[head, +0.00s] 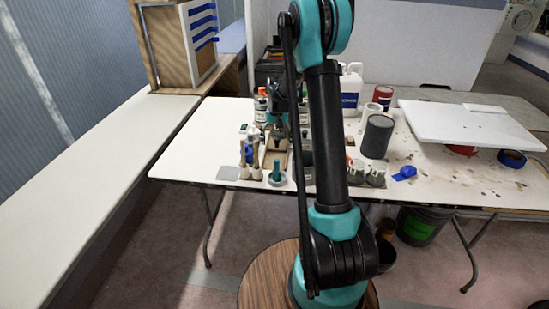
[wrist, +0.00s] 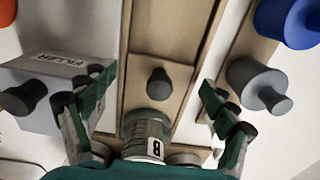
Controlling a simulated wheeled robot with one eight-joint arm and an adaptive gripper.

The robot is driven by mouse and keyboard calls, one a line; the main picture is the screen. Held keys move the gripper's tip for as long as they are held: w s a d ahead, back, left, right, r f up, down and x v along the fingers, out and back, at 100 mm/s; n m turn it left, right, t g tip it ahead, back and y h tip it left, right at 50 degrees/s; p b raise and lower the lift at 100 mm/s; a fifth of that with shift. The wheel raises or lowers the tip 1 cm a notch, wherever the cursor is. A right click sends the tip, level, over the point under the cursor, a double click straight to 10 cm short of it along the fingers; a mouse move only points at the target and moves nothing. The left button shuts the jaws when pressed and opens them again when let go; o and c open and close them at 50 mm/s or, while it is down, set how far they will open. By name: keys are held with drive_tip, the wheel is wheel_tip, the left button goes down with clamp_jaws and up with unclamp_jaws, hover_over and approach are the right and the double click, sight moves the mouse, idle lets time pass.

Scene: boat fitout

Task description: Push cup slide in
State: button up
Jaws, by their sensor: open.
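In the wrist view a light wooden slide (wrist: 185,35) runs away between raised side strips, with a dark knob (wrist: 159,83) on it. A grey-green cup or jar (wrist: 147,130) marked "B" sits at the near end of the slide, its lower part cut off by my gripper's body. My gripper (wrist: 157,92) is open, its green fingers spread to either side of the knob and apart from it. In the head view the wooden slide (head: 277,158) lies on the white table, with my gripper (head: 280,128) above it, small and dark.
A grey knobbed piece (wrist: 255,85) is close to the right finger, and a blue one (wrist: 295,22) lies beyond. Small bottles and tools crowd the slide on the table (head: 190,150).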

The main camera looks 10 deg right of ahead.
drive_tip(key=shift+r, duration=3.45)
